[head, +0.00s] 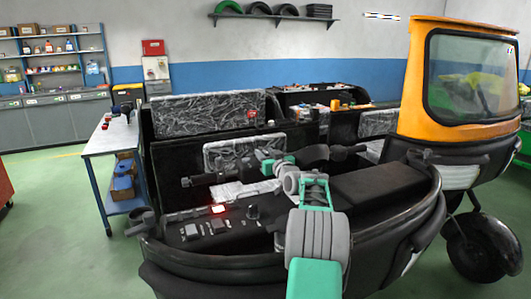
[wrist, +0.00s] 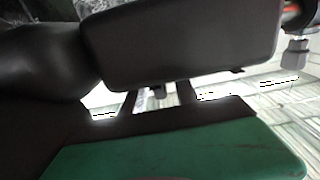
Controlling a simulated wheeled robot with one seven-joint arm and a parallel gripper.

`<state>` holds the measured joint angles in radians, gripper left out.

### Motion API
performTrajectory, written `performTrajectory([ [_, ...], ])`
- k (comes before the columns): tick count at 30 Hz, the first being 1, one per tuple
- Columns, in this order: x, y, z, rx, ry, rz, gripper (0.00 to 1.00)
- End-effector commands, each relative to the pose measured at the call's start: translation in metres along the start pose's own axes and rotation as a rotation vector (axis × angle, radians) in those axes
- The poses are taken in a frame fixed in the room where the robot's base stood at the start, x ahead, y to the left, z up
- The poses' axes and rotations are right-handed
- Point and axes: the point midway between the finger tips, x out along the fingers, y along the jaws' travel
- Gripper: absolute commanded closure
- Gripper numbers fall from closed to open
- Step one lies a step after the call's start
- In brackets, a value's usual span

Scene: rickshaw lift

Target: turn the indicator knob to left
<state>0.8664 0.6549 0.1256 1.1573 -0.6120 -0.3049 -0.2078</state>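The dashboard (head: 170,236) of the black rickshaw spans the lower middle of the head view. A small black knob (head: 253,211) stands up on it, right of a glowing red light (head: 218,209); no label on it can be read. My gripper (head: 268,163) is beyond and above the knob, near the handlebar (head: 205,179), and apart from the knob. Its fingers are too small to read in the head view. The wrist view shows a blurred dark block and a green surface; the knob cannot be made out there.
Small square switches (head: 215,226) sit left of the knob. The black seat (head: 380,187) lies right of my arm, and the orange-framed windshield (head: 473,75) stands at the right. A workbench (head: 112,138) is at the left. The green floor (head: 50,200) there is mostly open.

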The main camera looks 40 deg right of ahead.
Motion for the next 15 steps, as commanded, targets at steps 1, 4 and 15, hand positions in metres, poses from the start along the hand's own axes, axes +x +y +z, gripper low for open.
performTrajectory([
  [1,0.0009,0.0000,0.0008,0.000,-0.001,0.000,0.64],
  [4,0.0007,0.0000,0.0009,0.000,-0.001,0.000,0.64],
  [15,0.0004,0.0000,0.0006,0.000,0.000,0.000,0.88],
])
